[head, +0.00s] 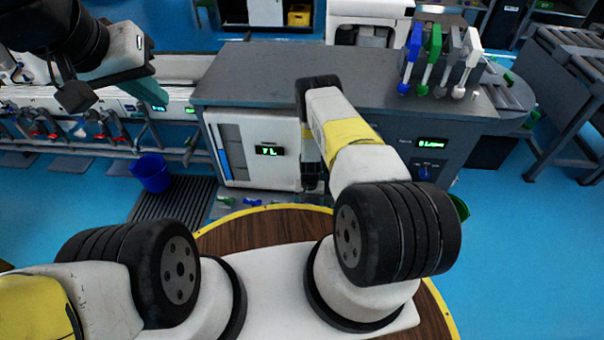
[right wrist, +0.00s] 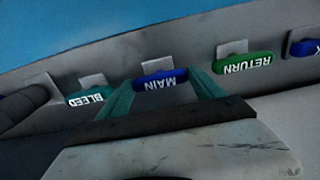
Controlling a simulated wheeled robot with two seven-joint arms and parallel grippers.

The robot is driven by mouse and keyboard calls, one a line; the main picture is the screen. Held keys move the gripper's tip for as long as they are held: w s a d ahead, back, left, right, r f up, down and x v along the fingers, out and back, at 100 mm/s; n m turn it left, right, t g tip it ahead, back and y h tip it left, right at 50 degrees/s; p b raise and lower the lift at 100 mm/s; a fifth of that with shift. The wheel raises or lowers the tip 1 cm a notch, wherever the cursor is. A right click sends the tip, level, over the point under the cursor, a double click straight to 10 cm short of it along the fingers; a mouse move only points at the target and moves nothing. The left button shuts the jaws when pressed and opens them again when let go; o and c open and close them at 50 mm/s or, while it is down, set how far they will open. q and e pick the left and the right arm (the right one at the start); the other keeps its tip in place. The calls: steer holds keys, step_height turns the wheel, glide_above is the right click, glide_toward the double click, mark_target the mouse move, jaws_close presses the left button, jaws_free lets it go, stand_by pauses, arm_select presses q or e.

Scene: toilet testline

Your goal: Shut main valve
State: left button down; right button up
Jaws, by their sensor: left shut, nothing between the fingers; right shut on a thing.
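The main valve (right wrist: 160,78) has a blue handle marked MAIN, which appears upside down in the right wrist view. My right gripper (right wrist: 163,92) has one teal finger on each side of this handle and is shut on it. The handle lies across the gap between the fingers. In the head view my right arm reaches down to the front of the bench, and its fingertips are hidden. My left gripper (head: 150,91) is shut and empty, raised at the upper left of the head view, away from the valves.
The teal bleed handle (right wrist: 88,96) and the green return handle (right wrist: 244,64) flank the main one closely. Another blue handle (right wrist: 303,48) is cut by the edge. A grey bench (head: 250,75) stands ahead. A blue bucket (head: 151,173) stands on the floor at left.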

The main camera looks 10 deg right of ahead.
stand_by(0.4)
steer(key=o, duration=1.4)
steer(key=shift+c, duration=0.2)
step_height(320, 180, up, 8)
steer(key=shift+f, duration=0.1)
steer(key=shift+s, duration=0.1)
